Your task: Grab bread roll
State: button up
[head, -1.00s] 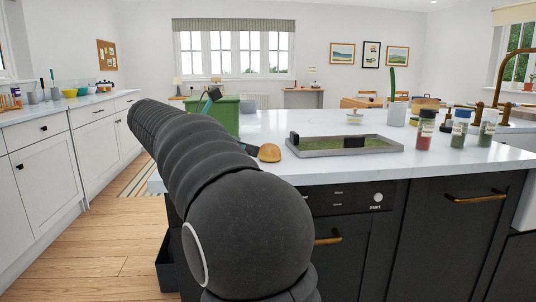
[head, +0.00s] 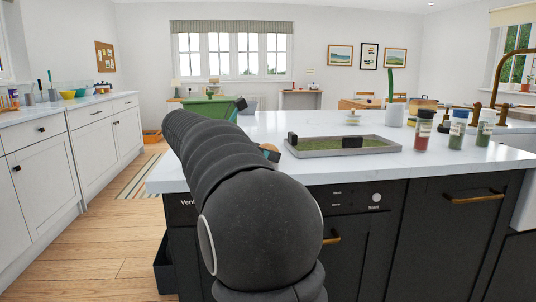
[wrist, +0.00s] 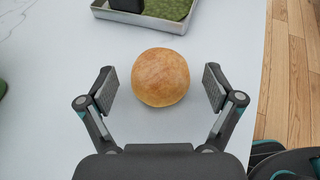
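The bread roll (wrist: 160,77) is round and golden brown. In the wrist view it lies on the white countertop (wrist: 50,90), close to the counter's edge. My gripper (wrist: 160,88) is open, with one finger on each side of the roll and a gap between the roll and each pad. In the head view my arm covers most of the roll, and only a small brown part (head: 267,147) shows beside the arm.
A grey tray with a green mat (head: 345,147) lies just beyond the roll. Several spice jars (head: 423,132) stand to the right. A green container (head: 208,108) stands behind my arm. The counter's edge drops to a wooden floor (wrist: 293,80).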

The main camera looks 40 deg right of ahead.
jog(key=c, duration=0.8)
jog(key=shift+r, duration=0.1)
